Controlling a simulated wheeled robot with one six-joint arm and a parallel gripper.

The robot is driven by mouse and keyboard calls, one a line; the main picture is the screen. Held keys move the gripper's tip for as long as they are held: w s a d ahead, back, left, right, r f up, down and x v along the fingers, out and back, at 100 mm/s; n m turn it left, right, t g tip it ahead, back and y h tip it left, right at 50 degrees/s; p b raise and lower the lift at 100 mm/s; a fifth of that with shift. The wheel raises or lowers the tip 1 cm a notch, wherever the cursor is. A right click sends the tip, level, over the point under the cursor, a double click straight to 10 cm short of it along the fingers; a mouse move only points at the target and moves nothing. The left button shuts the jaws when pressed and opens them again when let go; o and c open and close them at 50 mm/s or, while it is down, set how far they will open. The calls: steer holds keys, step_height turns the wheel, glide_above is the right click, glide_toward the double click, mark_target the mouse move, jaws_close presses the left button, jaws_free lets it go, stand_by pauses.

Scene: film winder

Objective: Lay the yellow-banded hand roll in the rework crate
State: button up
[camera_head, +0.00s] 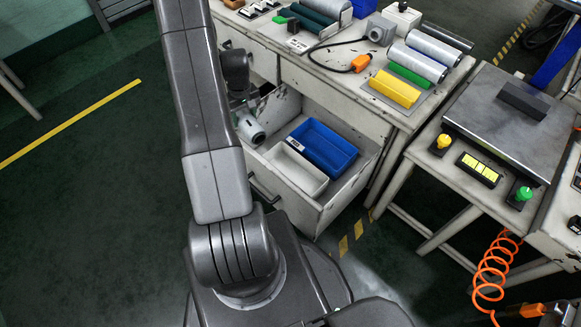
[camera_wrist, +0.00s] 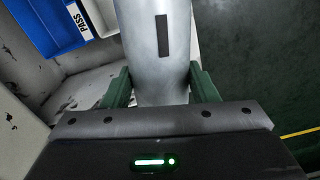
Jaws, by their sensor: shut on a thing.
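My gripper (camera_wrist: 160,90) is shut on a silvery roll (camera_wrist: 158,45) with a dark rectangular mark; its green fingers press both sides. No yellow band shows on the visible part, and its near end is hidden by the gripper. In the head view the roll (camera_head: 249,128) is held at the left side of an open drawer, left of the crates. A white crate (camera_head: 311,185) and a blue crate (camera_head: 340,167) sit side by side in the drawer. The blue crate (camera_wrist: 30,30) bears a PASS label in the wrist view. I see no readable rework label.
The open drawer (camera_head: 335,207) juts from a white workbench (camera_head: 345,80). A side table (camera_head: 500,120) with buttons stands at right. Open floor lies at left.

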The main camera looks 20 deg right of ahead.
steer(key=shift+s+d+f+n+b, duration=0.35)
steer(key=shift+s+d+f+b, duration=1.55)
steer(key=shift+f, duration=2.9)
steer(key=shift+s+d+f+n+b, duration=0.4)
steer(key=shift+s+d+f+b, duration=1.45)
steer(key=shift+f, duration=2.95)
steer(key=shift+s+d+f+n+b, duration=0.35)
steer(key=shift+s+d+f+b, duration=0.7)
steer(key=shift+d+f, duration=2.7)
steer(key=shift+s+a+f+p, duration=0.25)
steer(key=shift+a+f+p, duration=0.1)
steer(key=shift+a+f, duration=0.7)
steer(key=o, duration=1.3)
steer(key=shift+r, duration=0.15)
step_height(320, 180, up, 14)
steer(key=p, duration=0.3)
steer(key=shift+d+f, duration=0.1)
steer(key=shift+f, duration=0.1)
